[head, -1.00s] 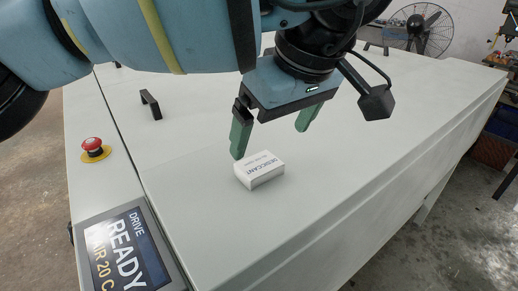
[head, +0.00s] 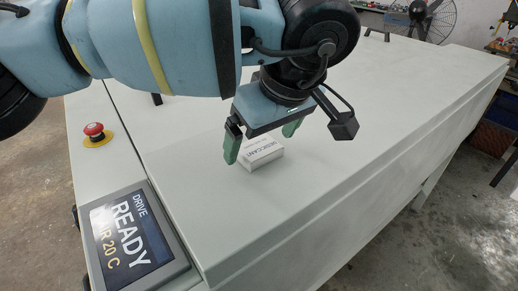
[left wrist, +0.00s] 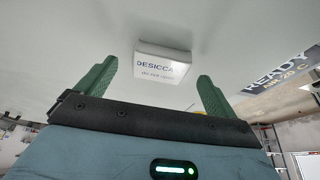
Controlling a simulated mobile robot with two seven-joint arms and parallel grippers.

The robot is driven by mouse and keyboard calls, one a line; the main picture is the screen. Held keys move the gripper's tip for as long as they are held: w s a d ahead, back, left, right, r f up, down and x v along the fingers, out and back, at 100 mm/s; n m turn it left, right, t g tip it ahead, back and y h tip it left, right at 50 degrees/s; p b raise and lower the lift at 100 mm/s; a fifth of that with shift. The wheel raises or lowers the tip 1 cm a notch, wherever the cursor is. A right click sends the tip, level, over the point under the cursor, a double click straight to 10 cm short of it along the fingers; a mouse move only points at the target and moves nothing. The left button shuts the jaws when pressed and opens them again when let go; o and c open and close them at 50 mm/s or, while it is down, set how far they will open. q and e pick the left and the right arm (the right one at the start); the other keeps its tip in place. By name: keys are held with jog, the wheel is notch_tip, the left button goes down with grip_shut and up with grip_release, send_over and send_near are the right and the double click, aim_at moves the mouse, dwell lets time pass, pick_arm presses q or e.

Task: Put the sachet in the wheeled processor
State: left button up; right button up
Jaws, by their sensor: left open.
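The sachet is a small white block marked "DESICCANT" (head: 262,154). It lies on the flat grey-white top of the processor (head: 330,170), near the display. It also shows in the left wrist view (left wrist: 162,64), beyond the fingertips and between their lines. My left gripper (head: 260,143) is open, with its two green fingers above and around the near side of the sachet. The left finger hangs just left of the sachet and the other is behind it. I cannot tell whether either finger touches it. My right gripper is not in view. No wheels show.
A display reading "DRIVE READY AIR 20 C" (head: 132,238) stands at the front left. A red emergency button on a yellow base (head: 95,134) is behind it. The top right of the sachet is clear. A fan (head: 428,20) stands far back.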

pick_arm(q)
jog(key=shift+x, duration=0.75)
jog(key=c, duration=1.2)
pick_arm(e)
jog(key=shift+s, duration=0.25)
pick_arm(q)
jog(key=shift+r, duration=0.1)
jog(key=shift+r, duration=0.4)
notch_tip(320, 180, up, 3)
jog(key=shift+f, duration=0.15)
jog(key=s+a, duration=0.3)
jog(key=s, duration=0.1)
jog(key=s+a+r+b, duration=0.1)
jog(key=s+a, duration=0.3)
jog(key=s+a+b, duration=0.1)
jog(key=s+a, duration=0.3)
jog(key=shift+r, duration=0.15)
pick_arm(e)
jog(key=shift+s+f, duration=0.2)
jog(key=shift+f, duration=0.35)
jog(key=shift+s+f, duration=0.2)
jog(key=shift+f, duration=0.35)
